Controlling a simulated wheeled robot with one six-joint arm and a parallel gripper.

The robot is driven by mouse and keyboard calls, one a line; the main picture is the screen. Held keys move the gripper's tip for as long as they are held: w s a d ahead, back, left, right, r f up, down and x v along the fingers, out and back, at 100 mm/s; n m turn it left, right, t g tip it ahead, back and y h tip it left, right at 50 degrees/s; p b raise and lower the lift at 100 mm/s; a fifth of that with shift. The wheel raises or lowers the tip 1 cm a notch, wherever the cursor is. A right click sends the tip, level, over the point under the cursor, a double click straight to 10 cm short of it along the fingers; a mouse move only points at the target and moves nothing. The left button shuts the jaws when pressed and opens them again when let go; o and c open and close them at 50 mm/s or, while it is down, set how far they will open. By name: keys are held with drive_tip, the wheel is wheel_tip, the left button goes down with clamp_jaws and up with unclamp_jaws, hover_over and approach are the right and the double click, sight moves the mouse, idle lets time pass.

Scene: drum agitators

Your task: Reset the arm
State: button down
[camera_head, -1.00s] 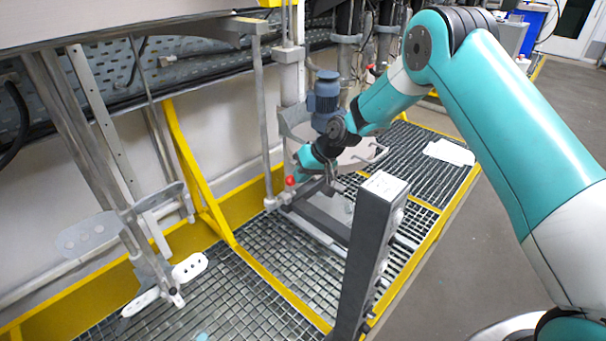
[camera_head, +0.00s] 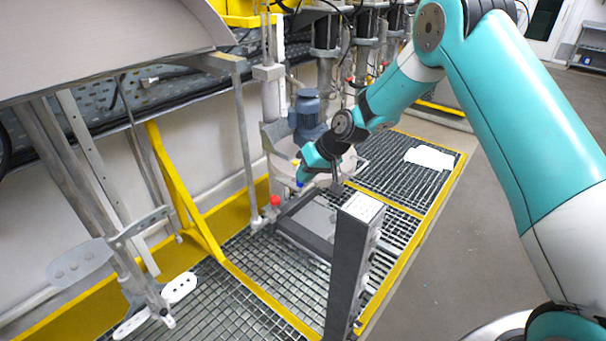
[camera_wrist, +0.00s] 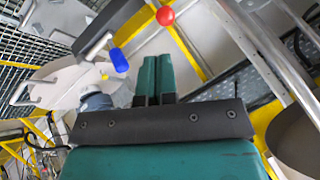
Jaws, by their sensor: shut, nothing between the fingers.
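My gripper (camera_head: 304,174) is at the end of my teal arm, over the grated platform and in front of the blue motor (camera_head: 306,108). In the wrist view its two teal fingers (camera_wrist: 155,72) are side by side and shut, with nothing between them. A red ball knob (camera_head: 275,201) is below and to the left of the gripper in the head view; it also shows beyond the fingertips in the wrist view (camera_wrist: 165,16).
A dark grey post (camera_head: 352,260) stands upright in front of the gripper. A yellow brace (camera_head: 178,190) and a metal bracket with white perforated plates (camera_head: 180,288) are at the left. Grey floor (camera_head: 450,270) is clear at the right.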

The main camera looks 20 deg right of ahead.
drive_tip(key=shift+r, duration=0.1)
drive_tip(key=s+a+r+n+g, duration=0.1)
drive_tip(key=s+a+r, duration=0.1)
drive_tip(key=s+r, duration=0.65)
drive_tip(key=s+a+r+n+g, duration=0.1)
drive_tip(key=s+a+r, duration=0.2)
drive_tip(key=s+r, duration=0.55)
drive_tip(key=s+d+r+n+h, duration=0.1)
drive_tip(key=s, duration=0.9)
drive_tip(key=s+d+r+n+g, duration=0.1)
drive_tip(key=s+r, duration=0.1)
drive_tip(key=s, duration=0.8)
drive_tip(key=shift+s+d+g+h, duration=0.25)
drive_tip(key=shift+s+g+h, duration=0.05)
drive_tip(key=shift+h, duration=0.1)
drive_tip(key=shift+a, duration=0.1)
